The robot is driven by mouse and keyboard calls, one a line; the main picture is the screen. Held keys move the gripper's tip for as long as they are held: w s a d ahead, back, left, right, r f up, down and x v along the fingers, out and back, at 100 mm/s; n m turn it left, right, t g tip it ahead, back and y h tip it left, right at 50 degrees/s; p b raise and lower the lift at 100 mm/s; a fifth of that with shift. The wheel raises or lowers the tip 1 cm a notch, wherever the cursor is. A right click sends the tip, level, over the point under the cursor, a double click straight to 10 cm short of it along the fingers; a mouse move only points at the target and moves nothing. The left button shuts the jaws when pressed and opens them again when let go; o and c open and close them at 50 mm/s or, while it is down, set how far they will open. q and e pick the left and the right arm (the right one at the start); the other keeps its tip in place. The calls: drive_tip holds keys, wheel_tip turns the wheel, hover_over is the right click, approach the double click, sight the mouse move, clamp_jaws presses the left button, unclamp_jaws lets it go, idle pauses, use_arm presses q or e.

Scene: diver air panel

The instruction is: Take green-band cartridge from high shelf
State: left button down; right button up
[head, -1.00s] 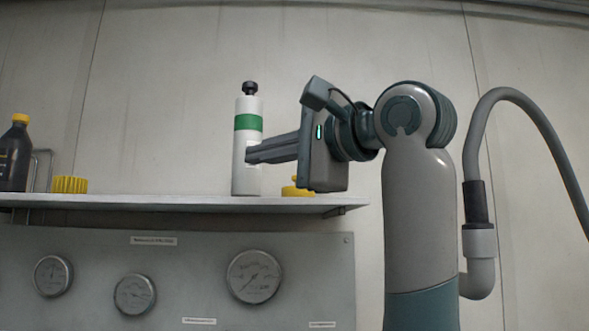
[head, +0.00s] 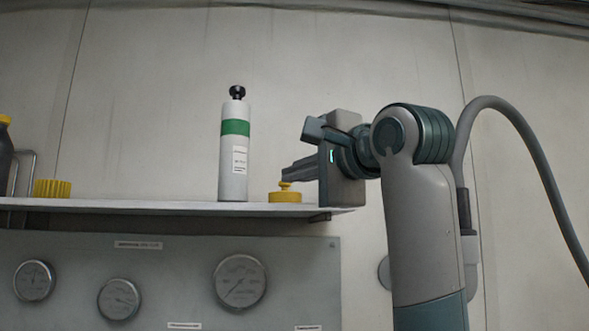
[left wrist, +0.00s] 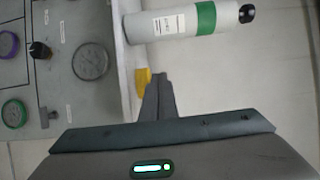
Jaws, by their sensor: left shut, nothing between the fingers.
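The green-band cartridge (head: 233,170) stands upright on the high shelf (head: 130,206). It is a white cylinder with a green band and a black top, and shows across the top of the left wrist view (left wrist: 170,24). My left gripper (head: 287,172) is shut and empty, to the right of the cartridge and apart from it, its fingers pointing left just above a yellow cap. The shut fingers also show in the left wrist view (left wrist: 160,78). My right gripper is in neither view.
The yellow cap (head: 285,196) sits near the shelf's right end. A yellow ribbed piece (head: 52,188), a wire rack and a dark yellow-capped bottle (head: 5,150) stand at left. A gauge panel (head: 180,265) hangs below. The wall behind is bare.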

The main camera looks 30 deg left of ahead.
sight(235, 143)
use_arm(q)
drive_tip(key=p+x, duration=0.2)
drive_tip(key=x, duration=0.1)
drive_tip(key=p+x, duration=0.1)
drive_tip(key=x, duration=0.3)
drive_tip(key=shift+w+a+r+p, duration=0.1)
drive_tip(key=shift+a+r+p, duration=0.1)
drive_tip(key=shift+p, duration=0.15)
drive_tip(key=shift+s+a+f+p, duration=0.1)
drive_tip(key=shift+s+a+p, duration=0.15)
drive_tip(key=shift+s, duration=0.2)
drive_tip(key=shift+s+a+r+p, duration=0.1)
drive_tip(key=shift+s+p, duration=0.2)
drive_tip(key=shift+s, duration=0.2)
drive_tip(key=shift+s+a+f+p, duration=0.1)
drive_tip(key=shift+s+a+p, duration=0.15)
drive_tip(key=shift+s, duration=0.2)
drive_tip(key=shift+s+f, duration=0.1)
drive_tip(key=shift+s, duration=0.3)
